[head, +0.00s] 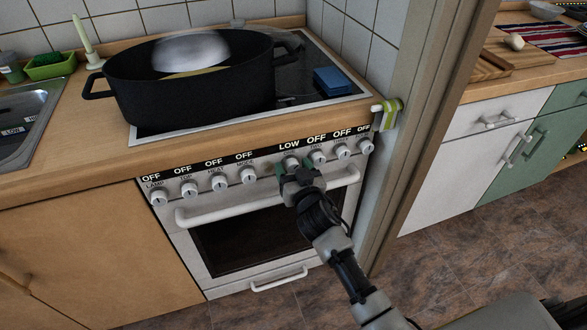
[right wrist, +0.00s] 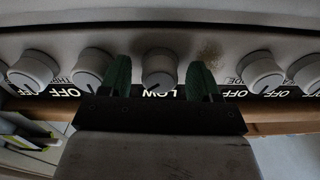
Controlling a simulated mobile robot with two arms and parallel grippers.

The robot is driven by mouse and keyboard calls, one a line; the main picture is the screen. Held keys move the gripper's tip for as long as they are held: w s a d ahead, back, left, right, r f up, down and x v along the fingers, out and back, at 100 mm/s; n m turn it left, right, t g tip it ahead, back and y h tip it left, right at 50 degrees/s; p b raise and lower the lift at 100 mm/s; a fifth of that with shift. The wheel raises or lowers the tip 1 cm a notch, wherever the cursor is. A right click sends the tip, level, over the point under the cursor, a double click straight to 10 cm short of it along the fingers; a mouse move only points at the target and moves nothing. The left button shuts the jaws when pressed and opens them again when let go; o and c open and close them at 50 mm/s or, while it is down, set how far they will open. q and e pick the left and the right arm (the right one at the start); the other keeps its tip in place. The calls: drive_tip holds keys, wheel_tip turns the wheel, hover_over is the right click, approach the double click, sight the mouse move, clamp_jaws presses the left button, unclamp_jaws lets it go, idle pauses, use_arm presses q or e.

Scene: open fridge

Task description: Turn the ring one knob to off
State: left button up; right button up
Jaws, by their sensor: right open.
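The stove's front panel carries a row of round white knobs with labels above them. One knob (head: 290,162) is labelled LOW; the other labels read OFF. In the right wrist view, the LOW knob (right wrist: 158,67) is between the two green fingers of my right gripper (right wrist: 159,72), with a gap visible on both sides. In the head view my right gripper (head: 296,175) is open in front of this knob and partly covers it. The small print naming the knob is not clearly legible. My left gripper is not in view.
Neighbouring knobs (right wrist: 90,67) and (head: 248,175) sit close on both sides. The oven handle (head: 220,212) runs just below the panel. A large black pot (head: 190,95) stands on the cooktop. A wooden post (head: 415,130) is right of the stove.

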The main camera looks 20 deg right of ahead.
drive_tip(key=c, duration=0.9)
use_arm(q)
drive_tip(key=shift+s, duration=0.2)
use_arm(e)
drive_tip(key=shift+c, duration=0.2)
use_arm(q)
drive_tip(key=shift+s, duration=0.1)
use_arm(e)
drive_tip(key=shift+n, duration=0.3)
drive_tip(key=n, duration=0.2)
drive_tip(key=shift+n+p, duration=0.3)
drive_tip(key=n, duration=0.2)
drive_tip(key=shift+n, duration=0.3)
drive_tip(key=n, duration=0.3)
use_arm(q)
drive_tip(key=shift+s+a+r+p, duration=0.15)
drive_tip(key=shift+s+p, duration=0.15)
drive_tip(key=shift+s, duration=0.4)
use_arm(e)
drive_tip(key=shift+n, duration=0.5)
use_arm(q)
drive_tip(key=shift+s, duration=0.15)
